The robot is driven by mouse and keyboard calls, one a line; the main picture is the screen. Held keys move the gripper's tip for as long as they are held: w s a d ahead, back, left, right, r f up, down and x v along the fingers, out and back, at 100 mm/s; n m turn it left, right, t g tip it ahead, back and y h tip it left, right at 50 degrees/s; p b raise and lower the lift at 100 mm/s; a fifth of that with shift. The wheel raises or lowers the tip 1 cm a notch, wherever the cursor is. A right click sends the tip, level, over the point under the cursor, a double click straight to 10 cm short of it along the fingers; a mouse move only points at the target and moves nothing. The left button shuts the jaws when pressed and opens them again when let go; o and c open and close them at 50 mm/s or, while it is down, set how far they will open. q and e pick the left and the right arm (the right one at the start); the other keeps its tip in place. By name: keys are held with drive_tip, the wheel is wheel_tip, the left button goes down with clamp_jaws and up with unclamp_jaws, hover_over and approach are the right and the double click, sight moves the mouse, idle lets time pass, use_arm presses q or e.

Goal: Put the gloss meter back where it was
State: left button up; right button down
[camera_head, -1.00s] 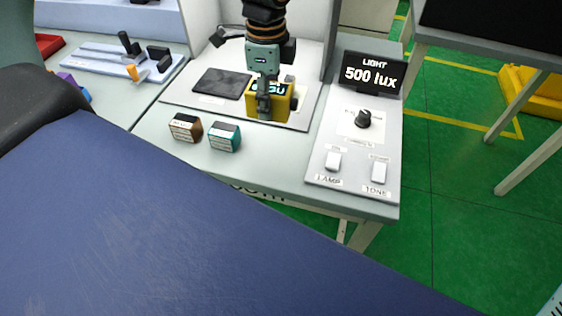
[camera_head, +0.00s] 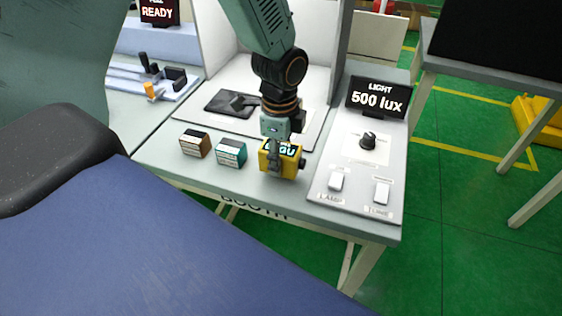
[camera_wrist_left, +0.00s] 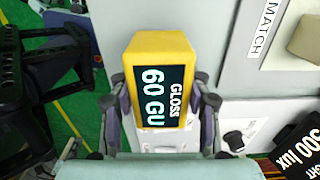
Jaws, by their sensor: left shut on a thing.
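The gloss meter (camera_head: 289,163) is a yellow block with a dark display. My left gripper (camera_head: 275,150) is shut on it, near the front edge of the booth table. In the left wrist view the gloss meter (camera_wrist_left: 163,62) sits between the two fingers of my left gripper (camera_wrist_left: 160,112), and its display reads "GLOSS 60 GU". I cannot tell whether its underside touches the table. My right gripper does not show.
A brown-sided block (camera_head: 195,143) and a teal-sided block (camera_head: 231,153) stand left of the meter. A light panel (camera_head: 327,205) with a knob and switches is to the right. A dark square pad (camera_head: 231,103) lies behind on the white booth floor (camera_head: 312,128).

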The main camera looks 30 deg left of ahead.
use_arm(q)
drive_tip(key=shift+a+f, duration=0.2)
drive_tip(key=shift+f, duration=0.6)
drive_tip(key=shift+w+a+f, duration=0.2)
drive_tip(key=shift+a+f, duration=0.1)
drive_tip(key=shift+s+d, duration=0.15)
drive_tip(key=shift+d, duration=0.25)
drive_tip(key=o, duration=1.3)
drive_tip(key=shift+a+f, duration=0.15)
drive_tip(key=shift+a, duration=0.15)
drive_tip(key=shift+o, duration=0.2)
drive_tip(key=shift+d, duration=0.25)
drive_tip(key=shift+r, duration=0.25)
wheel_tip(320, 180, up, 11)
drive_tip(key=shift+r+p, duration=0.15)
drive_tip(key=shift+p, duration=0.6)
drive_tip(key=shift+a+r, duration=0.15)
drive_tip(key=shift+r, duration=0.25)
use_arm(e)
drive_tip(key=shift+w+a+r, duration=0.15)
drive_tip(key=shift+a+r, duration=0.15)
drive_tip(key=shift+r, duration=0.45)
